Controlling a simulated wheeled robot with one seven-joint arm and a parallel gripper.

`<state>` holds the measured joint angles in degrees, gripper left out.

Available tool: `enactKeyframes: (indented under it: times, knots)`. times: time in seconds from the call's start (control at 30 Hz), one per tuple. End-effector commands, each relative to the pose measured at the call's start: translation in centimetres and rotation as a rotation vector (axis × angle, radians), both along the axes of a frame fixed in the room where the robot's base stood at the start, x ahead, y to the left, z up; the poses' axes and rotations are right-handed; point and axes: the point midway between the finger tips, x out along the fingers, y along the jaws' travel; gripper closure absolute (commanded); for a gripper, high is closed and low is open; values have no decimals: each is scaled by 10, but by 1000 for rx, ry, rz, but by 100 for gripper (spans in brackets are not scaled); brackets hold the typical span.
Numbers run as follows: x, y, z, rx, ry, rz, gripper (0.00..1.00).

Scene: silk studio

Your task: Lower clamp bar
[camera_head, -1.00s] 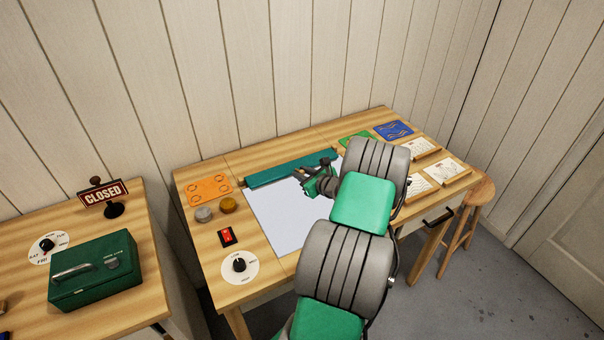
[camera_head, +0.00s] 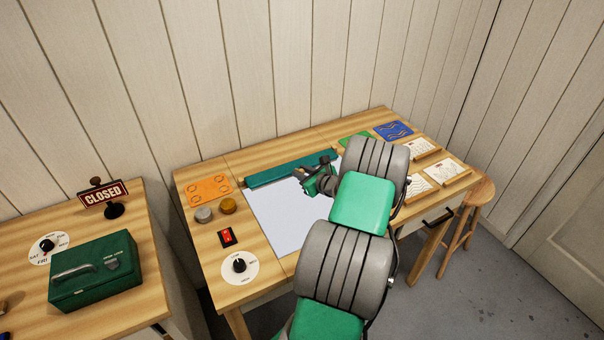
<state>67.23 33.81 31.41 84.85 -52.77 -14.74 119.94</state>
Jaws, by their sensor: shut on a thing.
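The clamp bar (camera_head: 275,175) is a long dark teal bar along the back edge of a white sheet or board (camera_head: 280,222) on the wooden table. My gripper (camera_head: 304,172) is at the bar's front edge, right of its middle. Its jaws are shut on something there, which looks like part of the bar. What the fingertips grip is too small to make out. My green and grey arm hides the right part of the white sheet. I cannot tell whether the bar lies flat on the sheet or is slightly raised.
Left of the sheet are an orange patterned square (camera_head: 209,190), two round knobs (camera_head: 227,205), a red switch (camera_head: 228,237) and a dial (camera_head: 240,266). Patterned cards (camera_head: 393,131) and framed sheets (camera_head: 447,171) lie at the right. A stool (camera_head: 470,205) stands beyond. A green box (camera_head: 95,270) sits on the left table.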

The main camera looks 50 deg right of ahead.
Motion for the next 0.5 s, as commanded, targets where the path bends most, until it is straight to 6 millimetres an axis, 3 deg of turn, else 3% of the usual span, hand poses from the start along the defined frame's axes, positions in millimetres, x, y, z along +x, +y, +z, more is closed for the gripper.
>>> enactKeyframes:
  times: [0.07,0.1,0.33,0.5]
  knots:
    - [2,-2,6,-7,-9,0,100]
    - [2,-2,6,-8,-9,1,76]
    - [1,-1,4,-6,-7,0,57]
    - [1,-1,3,-4,-6,0,57]
